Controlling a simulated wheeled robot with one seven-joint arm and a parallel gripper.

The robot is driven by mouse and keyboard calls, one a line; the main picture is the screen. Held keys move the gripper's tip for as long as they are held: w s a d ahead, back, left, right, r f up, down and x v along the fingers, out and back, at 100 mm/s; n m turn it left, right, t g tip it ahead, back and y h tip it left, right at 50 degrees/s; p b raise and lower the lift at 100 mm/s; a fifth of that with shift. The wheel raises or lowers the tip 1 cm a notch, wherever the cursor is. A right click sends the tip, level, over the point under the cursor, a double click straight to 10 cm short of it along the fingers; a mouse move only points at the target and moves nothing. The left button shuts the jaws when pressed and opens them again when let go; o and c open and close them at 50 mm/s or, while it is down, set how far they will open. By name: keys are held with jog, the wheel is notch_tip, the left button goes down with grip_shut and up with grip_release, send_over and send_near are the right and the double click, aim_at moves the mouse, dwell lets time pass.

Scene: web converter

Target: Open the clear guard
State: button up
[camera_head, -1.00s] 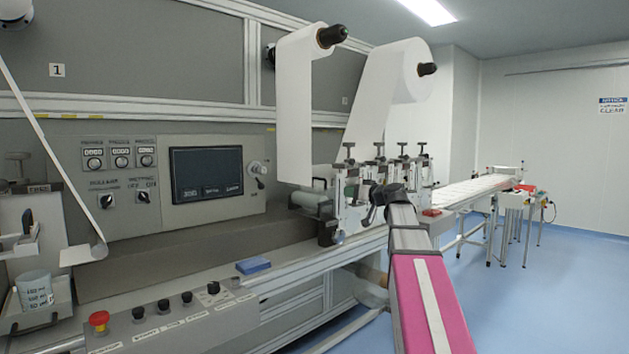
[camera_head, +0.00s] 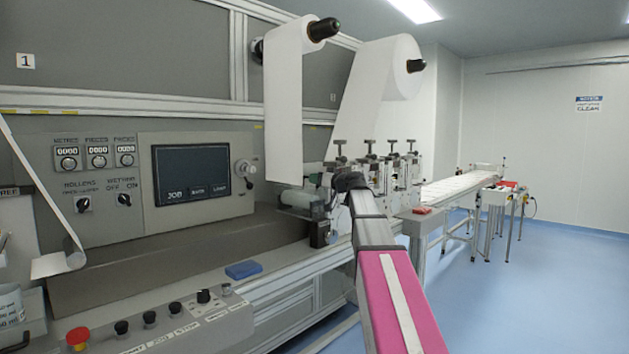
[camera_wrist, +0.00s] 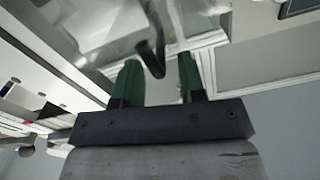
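In the wrist view, my gripper (camera_wrist: 160,78) has two green fingers standing apart. A dark rounded bar (camera_wrist: 151,58), which looks like a handle, shows in the gap between them; a gap is visible on each side of it. I cannot tell how deep it sits between the fingers. A see-through panel (camera_wrist: 95,22), seemingly the clear guard, lies beyond the fingertips at the upper left. In the head view, my arm reaches to the roller station, and its dark end hides my gripper. The guard cannot be made out clearly there.
The roller station (camera_head: 398,180) has several T-shaped knobs on top. White web rolls (camera_head: 386,75) hang above it. The control panel (camera_head: 197,174) is at left, above a button console (camera_head: 165,325) with a red stop button (camera_head: 78,338). Open blue floor (camera_head: 530,290) lies at right.

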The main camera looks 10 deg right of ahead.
jog(key=shift+x, duration=1)
grip_shut()
jog(key=shift+s, duration=0.1)
